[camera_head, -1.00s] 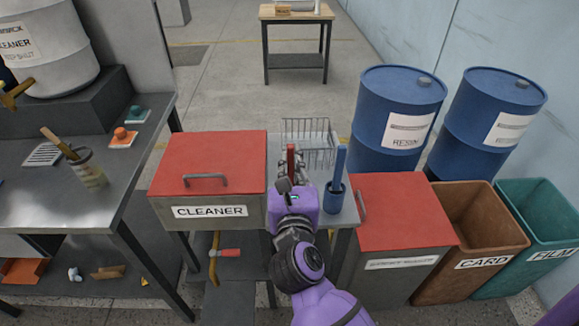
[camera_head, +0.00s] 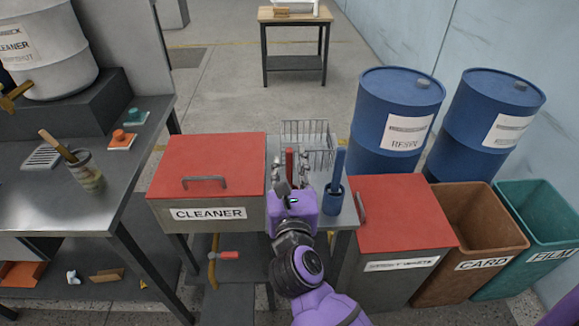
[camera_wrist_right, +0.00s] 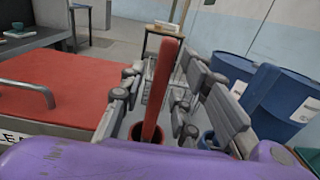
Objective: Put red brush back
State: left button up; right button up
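The red brush (camera_head: 289,160) stands nearly upright, its handle rising between the fingers of my right gripper (camera_head: 290,174). In the right wrist view the red brush (camera_wrist_right: 161,85) leans slightly and its lower end is in a dark red cup (camera_wrist_right: 137,133). My right gripper (camera_wrist_right: 160,100) is open there, with a finger on each side of the handle and gaps visible. In the head view the gripper hides the cup. My left gripper is not in view.
A blue brush (camera_head: 339,165) stands in a blue cup (camera_head: 333,199) just right of my gripper. A wire basket (camera_head: 318,145) is behind. The red-lidded cleaner bin (camera_head: 210,165) is left, another red-lidded bin (camera_head: 400,215) right.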

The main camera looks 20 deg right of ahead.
jog(key=b+v, duration=0.2)
jog(key=v, duration=1)
jog(key=shift+b, duration=0.35)
